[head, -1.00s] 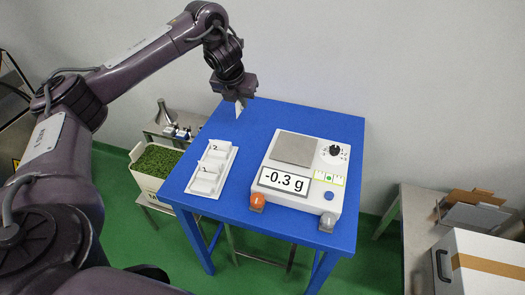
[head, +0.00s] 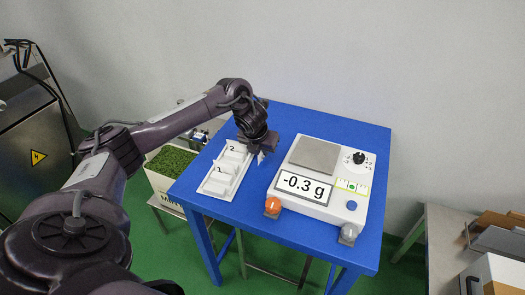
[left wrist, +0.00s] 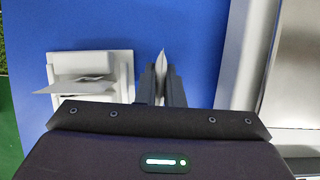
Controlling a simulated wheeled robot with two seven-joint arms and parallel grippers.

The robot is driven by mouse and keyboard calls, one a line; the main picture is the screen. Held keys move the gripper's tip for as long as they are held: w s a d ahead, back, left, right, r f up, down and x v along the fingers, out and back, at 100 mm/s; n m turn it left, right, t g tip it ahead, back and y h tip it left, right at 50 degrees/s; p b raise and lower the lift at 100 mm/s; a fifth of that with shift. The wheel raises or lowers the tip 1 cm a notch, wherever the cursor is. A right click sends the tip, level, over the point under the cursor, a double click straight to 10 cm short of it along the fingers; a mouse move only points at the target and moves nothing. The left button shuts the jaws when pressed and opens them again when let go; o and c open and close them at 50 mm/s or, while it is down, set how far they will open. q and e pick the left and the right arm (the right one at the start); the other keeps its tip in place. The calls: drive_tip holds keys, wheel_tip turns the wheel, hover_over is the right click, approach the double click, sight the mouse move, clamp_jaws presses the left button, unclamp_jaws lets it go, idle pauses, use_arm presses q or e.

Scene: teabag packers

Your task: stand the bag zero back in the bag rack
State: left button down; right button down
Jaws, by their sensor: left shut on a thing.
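The bag rack (head: 213,188) is a long white tray on the left of the blue table, with compartments numbered 1 and 2. My left gripper (head: 262,152) points down between the rack's far end and the scale. It is shut on a thin white bag (head: 261,158), taken to be bag zero; no number on it is readable. In the left wrist view the bag (left wrist: 161,64) stands edge-on between the fingers, to the right of the rack (left wrist: 127,72) and apart from it. Another pale bag (left wrist: 75,87) stands in the rack there. My right gripper is not in view.
A scale (head: 330,205) reading -0.3 g stands on the right of the table (head: 360,125), with an orange and a grey knob at its front. A bin of green leaves (head: 165,185) stands left of the table. The table's back is clear.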

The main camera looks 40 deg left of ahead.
use_arm(q)
drive_tip(key=shift+f, duration=0.25)
drive_tip(key=shift+f, duration=0.15)
drive_tip(key=c, duration=1.6)
unclamp_jaws()
drive_tip(key=shift+o, duration=0.2)
